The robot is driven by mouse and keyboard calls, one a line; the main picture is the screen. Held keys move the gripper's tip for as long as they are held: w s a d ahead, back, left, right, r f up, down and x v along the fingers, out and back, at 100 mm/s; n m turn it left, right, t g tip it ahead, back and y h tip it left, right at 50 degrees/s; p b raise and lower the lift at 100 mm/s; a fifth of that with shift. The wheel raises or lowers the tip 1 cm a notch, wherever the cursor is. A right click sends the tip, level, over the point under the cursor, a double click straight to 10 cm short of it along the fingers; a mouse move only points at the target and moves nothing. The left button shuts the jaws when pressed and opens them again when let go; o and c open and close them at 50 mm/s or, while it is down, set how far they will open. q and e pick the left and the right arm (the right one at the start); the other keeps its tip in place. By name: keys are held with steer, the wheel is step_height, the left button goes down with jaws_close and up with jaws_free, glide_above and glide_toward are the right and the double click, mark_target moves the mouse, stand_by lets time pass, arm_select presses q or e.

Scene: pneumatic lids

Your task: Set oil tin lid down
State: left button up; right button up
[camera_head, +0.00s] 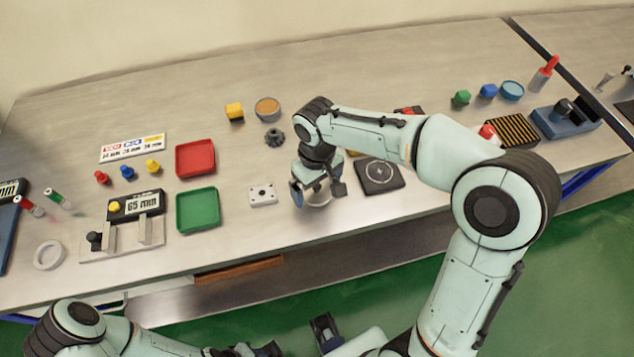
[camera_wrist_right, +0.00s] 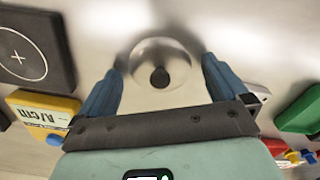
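My right gripper (camera_head: 318,190) is low over the front middle of the bench. In the right wrist view its two blue fingers (camera_wrist_right: 161,68) stand apart, with space on either side of a round, shiny pale lid (camera_wrist_right: 145,55) with a dark knob (camera_wrist_right: 160,77). The lid seems to rest on the bench top. In the head view only its pale rim (camera_head: 319,200) shows under the gripper. I cannot tell which container is the oil tin. My left arm enters at the bottom left; its gripper is mostly cut off by the frame's lower edge.
A dark pad with a circle mark (camera_head: 380,175) lies right of the gripper, a white plate with holes (camera_head: 263,194) to its left. Green (camera_head: 198,210) and red (camera_head: 195,158) trays stand farther left. A yellow labelled block (camera_wrist_right: 45,112) is close by. The bench's front edge is near.

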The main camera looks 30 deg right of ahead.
mark_target(317, 186)
steer(key=shift+r, duration=0.1)
steer(key=shift+r, duration=0.35)
arm_select(q)
steer(key=shift+w+r+p, duration=0.3)
steer(key=shift+r+p, duration=0.25)
steer(key=shift+r, duration=0.05)
steer(key=shift+w+r+p, duration=0.25)
steer(key=shift+r+p, duration=0.3)
steer(key=shift+r, duration=0.05)
arm_select(e)
step_height(317, 186, up, 12)
steer(key=shift+f, duration=0.25)
